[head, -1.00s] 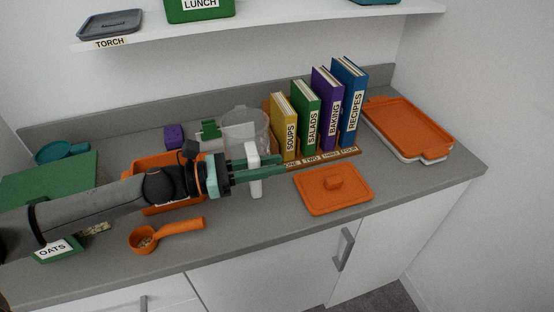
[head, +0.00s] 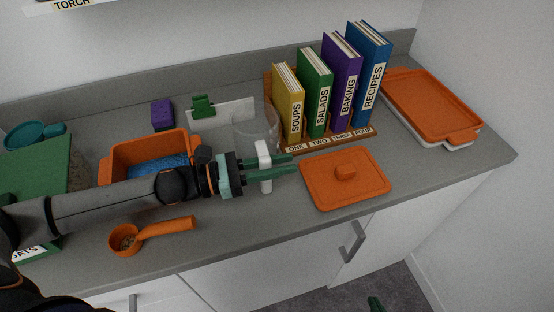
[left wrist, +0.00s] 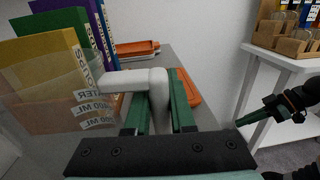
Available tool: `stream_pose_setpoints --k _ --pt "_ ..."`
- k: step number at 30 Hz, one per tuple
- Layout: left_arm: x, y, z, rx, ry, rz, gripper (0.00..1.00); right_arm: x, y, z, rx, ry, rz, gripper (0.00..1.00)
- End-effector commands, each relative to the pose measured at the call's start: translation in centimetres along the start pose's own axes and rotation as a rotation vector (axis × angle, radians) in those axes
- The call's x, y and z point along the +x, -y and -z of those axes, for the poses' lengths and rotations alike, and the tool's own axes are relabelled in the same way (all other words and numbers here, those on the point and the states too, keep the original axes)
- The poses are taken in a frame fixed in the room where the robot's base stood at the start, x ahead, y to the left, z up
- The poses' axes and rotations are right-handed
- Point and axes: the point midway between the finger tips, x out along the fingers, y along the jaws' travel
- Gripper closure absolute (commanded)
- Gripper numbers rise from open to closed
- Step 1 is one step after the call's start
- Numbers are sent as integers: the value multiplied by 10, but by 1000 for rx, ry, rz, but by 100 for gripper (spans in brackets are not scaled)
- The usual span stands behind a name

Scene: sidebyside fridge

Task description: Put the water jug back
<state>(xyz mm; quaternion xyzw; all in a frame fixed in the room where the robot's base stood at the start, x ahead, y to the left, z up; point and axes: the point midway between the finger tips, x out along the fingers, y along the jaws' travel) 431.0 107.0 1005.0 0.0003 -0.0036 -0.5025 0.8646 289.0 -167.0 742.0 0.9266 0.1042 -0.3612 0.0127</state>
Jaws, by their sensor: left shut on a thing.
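The water jug (head: 257,122) is clear, with a white handle (head: 264,153). It appears upright over the counter, left of the yellow book. I cannot tell whether its base touches the counter. My left gripper (head: 280,168) is shut on the jug's handle, its green fingers on either side. In the left wrist view the white handle (left wrist: 159,98) is between the fingers, and the clear wall with "WATER" and ML lettering (left wrist: 93,108) is at the left. A green tip of my right gripper (head: 375,303) shows at the bottom edge; its opening is unclear.
Books stand in a numbered wooden rack (head: 330,142) close right of the jug. An orange lid (head: 345,178) lies in front, and an orange tray (head: 430,103) at right. A white strip (head: 232,112) with a green clip (head: 203,105) is behind. An orange bin (head: 150,148) and scoop (head: 126,239) are left.

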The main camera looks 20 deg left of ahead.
Motion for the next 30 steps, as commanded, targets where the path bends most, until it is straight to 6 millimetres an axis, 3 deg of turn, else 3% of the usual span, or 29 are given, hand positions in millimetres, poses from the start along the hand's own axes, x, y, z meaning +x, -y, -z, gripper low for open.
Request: stream_pose_setpoints --k 4,5,13,25,30 --pt "-1 0 4 -8 -8 -3 100 -1 0 -1 0 3 0 100" --pt "-1 0 4 -10 -10 -3 77 -1 0 -2 1 4 0 100" --pt "-1 0 3 -8 -8 -3 48 -1 0 -3 1 6 1 100" --pt "-2 0 8 -6 -7 -2 48 -1 0 -4 1 5 0 100" --pt "-31 0 10 -6 -12 -3 48 6 0 -10 1 5 0 100"
